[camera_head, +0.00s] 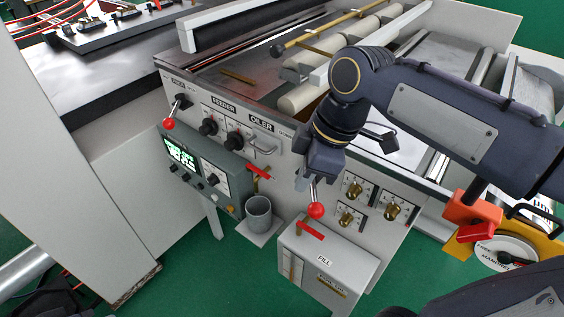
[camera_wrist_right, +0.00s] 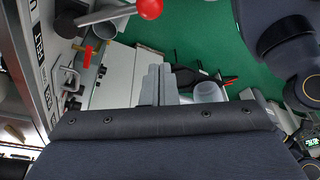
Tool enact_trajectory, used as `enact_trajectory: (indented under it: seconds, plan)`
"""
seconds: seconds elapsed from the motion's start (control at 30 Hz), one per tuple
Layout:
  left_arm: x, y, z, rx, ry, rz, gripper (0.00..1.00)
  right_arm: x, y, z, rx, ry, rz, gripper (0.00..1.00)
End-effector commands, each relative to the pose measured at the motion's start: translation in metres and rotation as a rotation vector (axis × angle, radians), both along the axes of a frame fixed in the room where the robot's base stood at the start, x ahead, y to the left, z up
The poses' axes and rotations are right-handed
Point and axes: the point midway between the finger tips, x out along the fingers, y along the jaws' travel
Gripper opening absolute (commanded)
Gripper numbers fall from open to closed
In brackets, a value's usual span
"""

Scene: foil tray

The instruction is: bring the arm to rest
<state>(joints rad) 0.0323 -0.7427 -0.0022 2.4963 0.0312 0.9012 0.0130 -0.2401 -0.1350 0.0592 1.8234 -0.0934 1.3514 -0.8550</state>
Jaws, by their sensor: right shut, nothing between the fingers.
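My right arm (camera_head: 450,110) reaches in from the right in the head view, over the machine's front edge. My right gripper (camera_head: 301,181) points down in front of the grey control panel (camera_head: 290,165). Its grey fingers are partly hidden behind the wrist. In the right wrist view the fingers (camera_wrist_right: 157,82) are together, with nothing between them. A lever with a red ball knob (camera_head: 316,210) is close to the gripper in the head view. The same knob (camera_wrist_right: 150,8) shows at the top of the wrist view, apart from the fingers. My left gripper is out of view.
A grey cup (camera_head: 258,214) stands left of a white fill box (camera_head: 325,265). Another red-knobbed lever (camera_head: 169,124) and a display box (camera_head: 205,168) are on the panel's left. Rollers (camera_head: 325,80) lie behind. Green floor (camera_head: 225,285) is open below.

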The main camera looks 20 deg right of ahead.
Motion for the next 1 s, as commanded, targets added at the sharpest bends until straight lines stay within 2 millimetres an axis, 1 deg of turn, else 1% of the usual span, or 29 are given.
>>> enact_trajectory:
  seconds: [0.17,0.27,0.37,0.4,0.5,0.6,0.7,0.8,1.0]
  plan:
    - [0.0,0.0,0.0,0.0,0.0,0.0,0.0,-0.002,-0.001,0.001,0.003,0.001,-0.01,0.0]
    - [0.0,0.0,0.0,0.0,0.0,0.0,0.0,-0.013,-0.009,-0.007,0.032,0.003,-0.119,0.0]
    - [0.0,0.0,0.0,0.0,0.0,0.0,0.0,-0.036,-0.023,-0.025,0.103,0.012,-0.365,0.0]
    - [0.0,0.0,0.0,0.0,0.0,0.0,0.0,-0.047,-0.027,-0.035,0.143,0.017,-0.485,0.0]
    - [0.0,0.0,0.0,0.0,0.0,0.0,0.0,-0.072,-0.034,-0.06,0.247,0.034,-0.773,0.0]
    - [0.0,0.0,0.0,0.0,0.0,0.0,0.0,-0.09,-0.036,-0.082,0.343,0.05,-1.006,0.0]
    - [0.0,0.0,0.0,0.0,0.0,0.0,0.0,-0.1,-0.036,-0.096,0.41,0.065,-1.153,0.0]
    - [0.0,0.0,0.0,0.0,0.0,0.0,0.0,-0.104,-0.035,-0.102,0.439,0.072,-1.214,0.0]
    - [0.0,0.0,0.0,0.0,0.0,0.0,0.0,-0.104,-0.035,-0.103,0.441,0.075,-1.218,0.0]
